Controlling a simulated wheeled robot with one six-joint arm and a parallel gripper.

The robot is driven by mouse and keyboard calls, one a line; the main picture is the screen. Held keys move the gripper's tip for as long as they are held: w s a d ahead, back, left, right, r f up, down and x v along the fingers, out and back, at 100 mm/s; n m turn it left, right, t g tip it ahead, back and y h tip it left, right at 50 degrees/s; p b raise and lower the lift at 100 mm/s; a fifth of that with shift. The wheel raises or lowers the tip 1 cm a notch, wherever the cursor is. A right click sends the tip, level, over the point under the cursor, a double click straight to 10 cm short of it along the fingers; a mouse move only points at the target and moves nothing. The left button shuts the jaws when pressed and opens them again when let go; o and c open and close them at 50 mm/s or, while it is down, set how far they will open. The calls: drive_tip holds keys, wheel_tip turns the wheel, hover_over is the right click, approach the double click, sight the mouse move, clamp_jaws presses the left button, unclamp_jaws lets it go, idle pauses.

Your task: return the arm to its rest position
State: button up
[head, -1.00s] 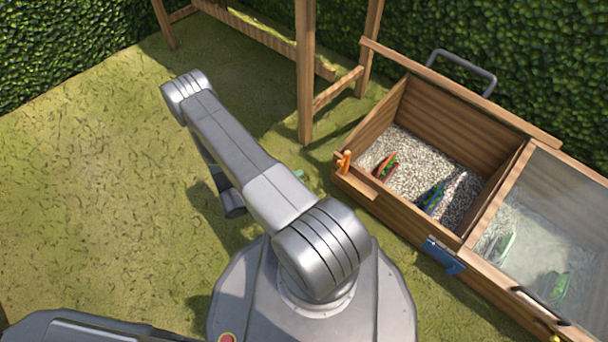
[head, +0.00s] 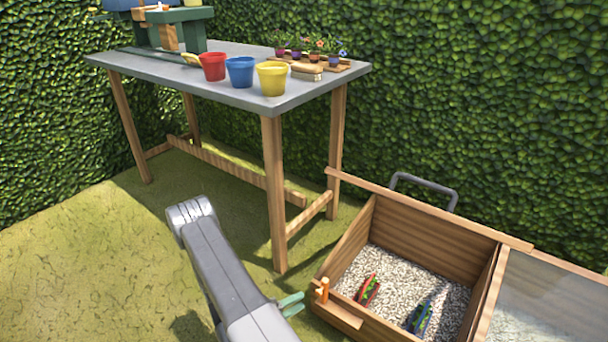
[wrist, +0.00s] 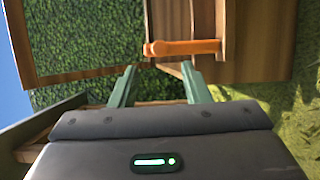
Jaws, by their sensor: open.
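My arm (head: 222,270) reaches out over the grass, its elbow raised. My gripper's green fingers (head: 291,304) show just left of the wooden box's near left corner. In the wrist view my gripper (wrist: 158,80) is open, with nothing between the fingers. An orange peg-like handle (wrist: 182,47) lies just beyond the fingertips in that view, apparently apart from them. The head view shows this orange handle (head: 323,290) on the box's corner. The rest of my gripper is hidden behind my arm in the head view.
The wooden box (head: 440,222) holds gravel with a red and a blue packet; a clear lid (head: 550,300) covers its right part. A table (head: 225,85) with red, blue and yellow pots and small flowers stands behind. Open grass (head: 80,270) lies left.

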drive_tip(key=shift+b+x, duration=0.65)
drive_tip(key=shift+x, duration=2.35)
drive_tip(key=shift+s, duration=0.1)
